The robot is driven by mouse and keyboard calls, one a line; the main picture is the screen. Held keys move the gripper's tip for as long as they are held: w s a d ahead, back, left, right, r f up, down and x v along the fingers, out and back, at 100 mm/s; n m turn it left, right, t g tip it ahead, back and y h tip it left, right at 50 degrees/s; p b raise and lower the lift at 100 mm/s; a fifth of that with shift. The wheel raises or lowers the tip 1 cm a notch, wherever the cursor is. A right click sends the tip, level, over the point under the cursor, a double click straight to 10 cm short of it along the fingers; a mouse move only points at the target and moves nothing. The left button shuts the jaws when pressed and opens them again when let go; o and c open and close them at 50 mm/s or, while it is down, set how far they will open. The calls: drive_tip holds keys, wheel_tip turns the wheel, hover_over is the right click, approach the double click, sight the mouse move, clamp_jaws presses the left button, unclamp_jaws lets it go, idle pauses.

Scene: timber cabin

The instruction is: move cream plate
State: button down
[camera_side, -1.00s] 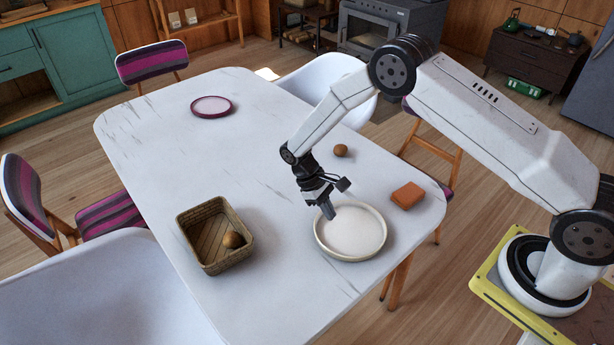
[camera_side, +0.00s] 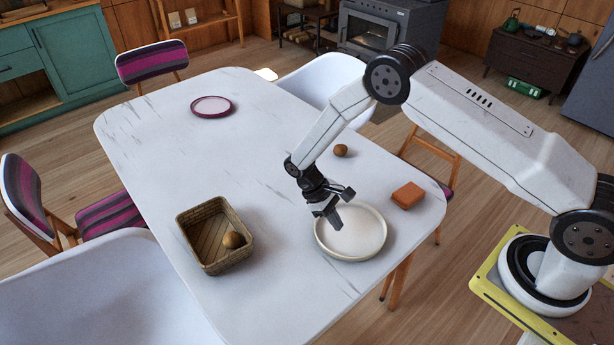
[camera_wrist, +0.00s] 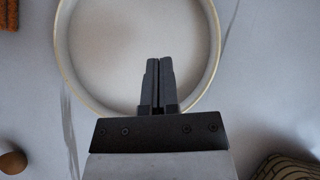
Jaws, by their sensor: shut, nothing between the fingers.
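The cream plate (camera_side: 354,238) is round with a raised rim and lies flat near the front right end of the white marbled table. It fills the upper middle of the wrist view (camera_wrist: 112,45). My gripper (camera_side: 336,226) is shut and empty, with its fingertips pointing down over the plate's left part. In the wrist view the two fingers (camera_wrist: 160,62) lie side by side across the near rim and over the plate's inside. I cannot tell whether the fingertips touch the plate.
An orange block (camera_side: 407,196) lies right of the plate. A brown ball (camera_side: 341,150) lies behind it. A woven basket (camera_side: 208,268) holding another brown ball (camera_side: 233,240) stands to the left. A purple-rimmed plate (camera_side: 211,106) is at the far end. The table's middle is clear.

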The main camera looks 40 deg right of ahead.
sight(375, 250)
drive_tip(key=s+d, duration=0.1)
drive_tip(key=s, duration=0.2)
drive_tip(key=s+d, duration=0.1)
drive_tip(key=s, duration=0.5)
drive_tip(key=shift+d, duration=0.4)
drive_tip(key=shift+s+f, duration=0.2)
drive_tip(key=shift+f, duration=0.65)
drive_tip(key=shift+f, duration=0.1)
drive_tip(key=shift+w+a, duration=0.95)
drive_tip(key=shift+w, duration=2.1)
drive_tip(key=shift+w+a, duration=0.9)
drive_tip(key=shift+w, duration=2.2)
drive_tip(key=shift+w+a, duration=0.95)
drive_tip(key=shift+w, duration=2.1)
